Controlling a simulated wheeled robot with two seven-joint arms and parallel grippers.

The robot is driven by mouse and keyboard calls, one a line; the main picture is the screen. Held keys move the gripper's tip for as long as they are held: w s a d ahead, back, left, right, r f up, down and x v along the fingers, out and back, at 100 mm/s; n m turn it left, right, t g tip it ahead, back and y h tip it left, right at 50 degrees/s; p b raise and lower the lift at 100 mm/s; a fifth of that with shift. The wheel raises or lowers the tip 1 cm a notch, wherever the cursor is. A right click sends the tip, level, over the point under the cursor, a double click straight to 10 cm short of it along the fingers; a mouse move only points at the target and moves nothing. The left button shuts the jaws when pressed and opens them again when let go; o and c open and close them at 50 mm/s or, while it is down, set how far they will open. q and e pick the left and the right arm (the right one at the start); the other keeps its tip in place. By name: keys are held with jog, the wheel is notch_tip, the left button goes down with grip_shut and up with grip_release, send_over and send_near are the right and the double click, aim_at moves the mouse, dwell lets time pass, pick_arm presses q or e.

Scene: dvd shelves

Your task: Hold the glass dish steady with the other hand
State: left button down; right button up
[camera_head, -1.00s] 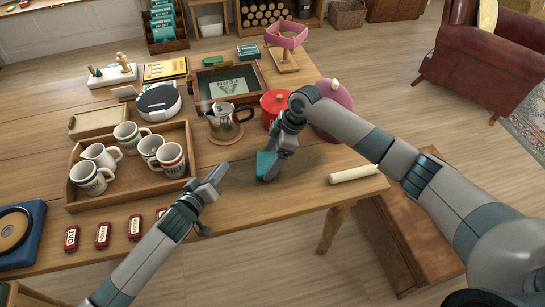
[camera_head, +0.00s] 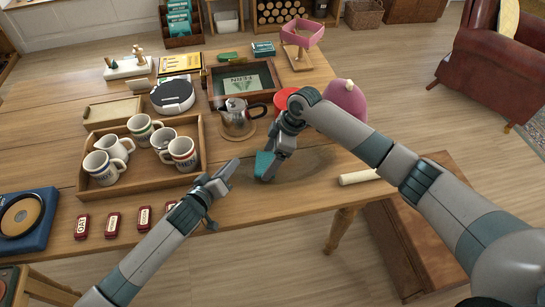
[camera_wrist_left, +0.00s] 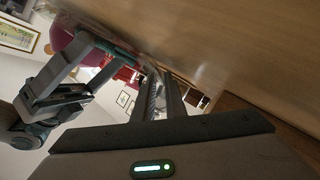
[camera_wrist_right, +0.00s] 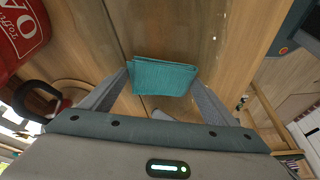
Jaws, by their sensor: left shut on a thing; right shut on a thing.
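My left gripper (camera_head: 228,168) is low over the table's front part, its fingers close together. In the left wrist view its fingers (camera_wrist_left: 167,95) are nearly parallel, beside a faint clear patch that seems to be the glass dish (camera_wrist_left: 200,73). The dish's outline is too faint to trace, and the grip itself is hard to see. My right gripper (camera_head: 273,155) points down and is shut on a folded teal cloth (camera_head: 264,165). The right wrist view shows the cloth (camera_wrist_right: 163,76) between both fingertips, close above the wood. The two grippers are close together but apart.
A wooden tray (camera_head: 143,188) of mugs stands left of my left gripper. A glass teapot (camera_head: 238,118) and a red lidded pot (camera_head: 284,97) stand behind. Several red tins (camera_head: 113,224) line the front edge. A pale stick (camera_head: 358,176) lies at right.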

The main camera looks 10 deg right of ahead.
jog(key=shift+s+a+f, duration=0.1)
jog(key=shift+s+a, duration=0.15)
jog(key=shift+a, duration=0.05)
jog(key=shift+r, duration=0.4)
jog(key=shift+w+d+r, duration=0.1)
jog(key=shift+r, duration=0.8)
jog(key=shift+w+d+r, duration=0.1)
jog(key=shift+r, duration=1.65)
notch_tip(320, 180, up, 3)
jog(key=shift+w, duration=0.15)
jog(key=shift+f, duration=0.2)
jog(key=shift+f, duration=3.55)
